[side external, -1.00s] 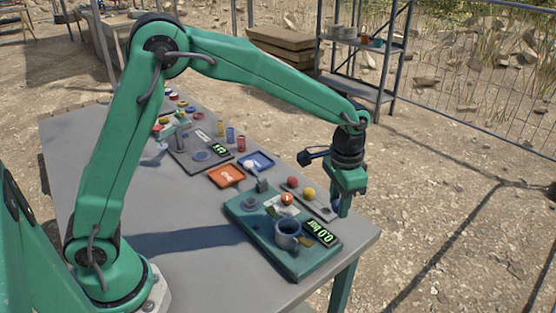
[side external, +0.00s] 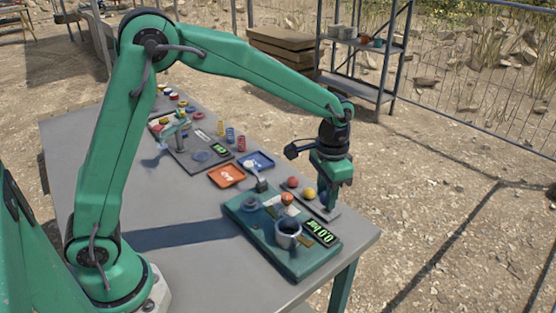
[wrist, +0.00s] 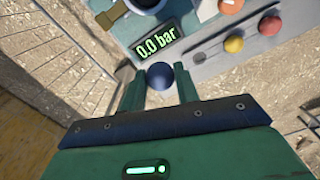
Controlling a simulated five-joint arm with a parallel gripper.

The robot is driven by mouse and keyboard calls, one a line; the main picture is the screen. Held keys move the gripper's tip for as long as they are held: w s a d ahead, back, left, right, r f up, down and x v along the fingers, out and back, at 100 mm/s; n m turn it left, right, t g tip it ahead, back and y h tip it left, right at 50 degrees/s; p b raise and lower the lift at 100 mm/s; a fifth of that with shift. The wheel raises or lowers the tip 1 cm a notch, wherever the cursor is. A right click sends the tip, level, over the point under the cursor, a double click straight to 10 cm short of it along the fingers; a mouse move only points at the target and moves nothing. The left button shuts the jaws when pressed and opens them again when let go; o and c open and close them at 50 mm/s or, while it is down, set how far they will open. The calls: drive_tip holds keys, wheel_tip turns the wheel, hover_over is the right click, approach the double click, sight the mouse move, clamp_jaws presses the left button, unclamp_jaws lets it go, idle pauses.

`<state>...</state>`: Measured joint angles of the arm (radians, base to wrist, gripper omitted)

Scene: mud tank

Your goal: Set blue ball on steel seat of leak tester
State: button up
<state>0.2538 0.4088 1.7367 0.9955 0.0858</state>
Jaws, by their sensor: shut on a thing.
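The blue ball (wrist: 160,76) sits between the fingertips of my gripper (wrist: 160,92) in the wrist view. My gripper (side external: 328,203) is shut on it; in the side view the ball is mostly hidden behind the fingers. The leak tester (side external: 262,238) is a teal block with a steel-rimmed round cup (side external: 288,229), dark inside, and a display (side external: 322,232) reading 0.0 bar. The cup also shows at the top edge of the wrist view (wrist: 145,10). My gripper is to the right of the cup, beside the display end.
A grey rack (side external: 318,209) with a red ball (side external: 292,182) and a yellow ball (side external: 309,194) lies beside the tester. An orange knob (side external: 287,198) stands on the tester. Orange (side external: 226,175) and blue (side external: 258,161) trays lie farther back.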

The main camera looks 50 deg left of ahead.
drive_tip(key=s+a+n, duration=0.2)
drive_tip(key=s+a, duration=0.2)
drive_tip(key=a, duration=0.5)
drive_tip(key=s+a+n, duration=0.1)
drive_tip(key=s+a, duration=0.3)
drive_tip(key=a, duration=0.5)
drive_tip(key=shift+s+a+n, duration=0.3)
drive_tip(key=shift+n, duration=0.1)
drive_tip(key=shift+f, duration=2.5)
drive_tip(key=shift+f, duration=1.35)
drive_tip(key=o, duration=1.4)
drive_tip(key=shift+o, duration=0.2)
